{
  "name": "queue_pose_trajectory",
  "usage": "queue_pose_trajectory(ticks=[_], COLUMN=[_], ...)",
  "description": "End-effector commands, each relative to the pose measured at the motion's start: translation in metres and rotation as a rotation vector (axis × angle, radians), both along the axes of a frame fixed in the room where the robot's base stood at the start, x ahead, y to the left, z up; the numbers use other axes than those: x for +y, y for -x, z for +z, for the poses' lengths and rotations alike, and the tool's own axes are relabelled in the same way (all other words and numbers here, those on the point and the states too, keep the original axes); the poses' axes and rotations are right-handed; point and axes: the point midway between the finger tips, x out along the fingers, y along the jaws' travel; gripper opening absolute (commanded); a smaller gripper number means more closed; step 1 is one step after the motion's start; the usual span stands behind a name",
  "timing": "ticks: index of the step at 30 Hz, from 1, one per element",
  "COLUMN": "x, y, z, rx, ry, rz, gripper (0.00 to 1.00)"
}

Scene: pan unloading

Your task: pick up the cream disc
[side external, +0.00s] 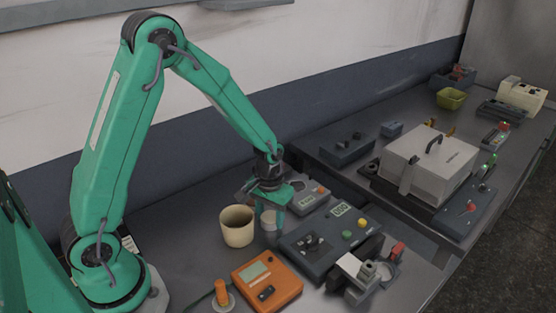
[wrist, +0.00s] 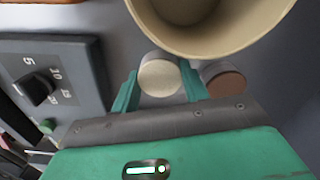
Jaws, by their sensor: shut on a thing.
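The cream disc (wrist: 160,78) sits between the two green fingers of my gripper (wrist: 158,69) in the wrist view. The fingers are shut on its sides. Its round top faces the wrist camera.
A brown-topped disc (wrist: 223,79) is close beside the right finger. A beige cup (side external: 237,228) stands just left of my gripper. A dark control box (side external: 330,241) with knobs is to the right, and an orange meter (side external: 267,279) is in front.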

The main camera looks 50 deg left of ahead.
Motion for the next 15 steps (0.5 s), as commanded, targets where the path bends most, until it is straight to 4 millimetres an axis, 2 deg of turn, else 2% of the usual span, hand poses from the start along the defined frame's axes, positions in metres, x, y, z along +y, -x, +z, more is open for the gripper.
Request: queue_pose_trajectory(ticks=[8, 15], x=[0.000, 0.000], y=[-0.001, -0.001], z=[0.007, 0.030], rx=[-0.002, -0.004], ry=[0.000, 0.000], rz=[0.000, 0.000], gripper=[0.14, 0.14])
